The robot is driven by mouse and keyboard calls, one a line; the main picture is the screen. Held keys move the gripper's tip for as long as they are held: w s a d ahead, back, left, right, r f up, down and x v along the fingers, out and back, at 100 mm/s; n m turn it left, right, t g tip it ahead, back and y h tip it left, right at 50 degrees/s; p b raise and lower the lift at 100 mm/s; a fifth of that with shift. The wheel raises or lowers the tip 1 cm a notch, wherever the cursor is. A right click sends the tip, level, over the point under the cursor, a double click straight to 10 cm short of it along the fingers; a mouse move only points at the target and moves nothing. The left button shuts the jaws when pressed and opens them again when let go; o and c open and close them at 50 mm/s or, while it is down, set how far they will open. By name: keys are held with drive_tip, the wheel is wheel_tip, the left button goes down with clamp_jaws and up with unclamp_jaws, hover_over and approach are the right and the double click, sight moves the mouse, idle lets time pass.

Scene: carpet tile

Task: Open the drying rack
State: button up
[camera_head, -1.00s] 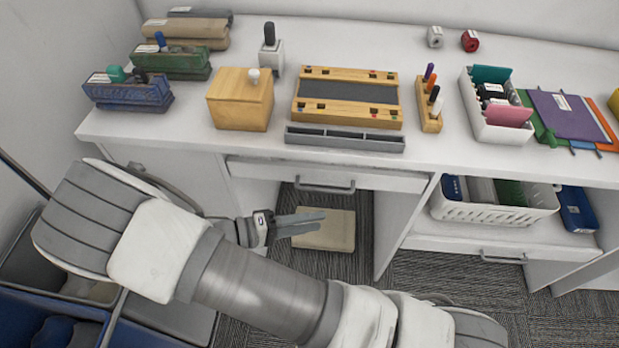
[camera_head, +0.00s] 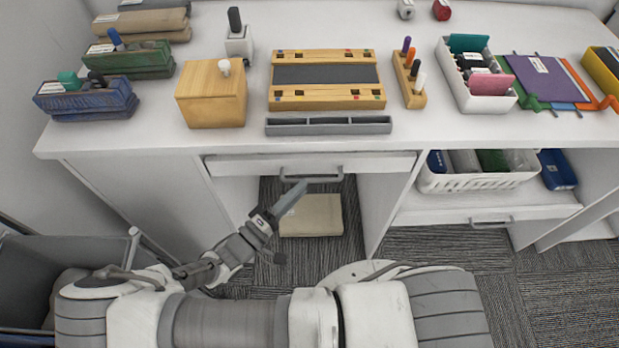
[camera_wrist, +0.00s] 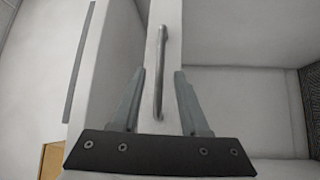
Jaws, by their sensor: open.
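Nothing in view has the plain shape of a rack. A closed white drawer front (camera_head: 240,166) sits under the desk top, with a grey bar handle (camera_head: 311,178). My gripper (camera_head: 299,187) is at the left part of this handle, pointing up toward the drawer. In the wrist view the gripper (camera_wrist: 159,74) is open, with one finger on each side of the handle (camera_wrist: 163,45). A gap shows between each finger and the bar. Whether the bar lies at fingertip depth is hard to tell.
A grey tray (camera_head: 330,126) lies along the desk's front edge, with a wooden board (camera_head: 325,103) behind it. A wooden box (camera_head: 211,100) stands left. A beige block (camera_head: 312,217) lies below the drawer. A lower drawer (camera_head: 530,208) is at right, under a white basket (camera_head: 475,181).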

sight(310, 179)
drive_tip(key=shift+x, duration=2.2)
drive_tip(key=shift+c, duration=0.3)
clamp_jaws()
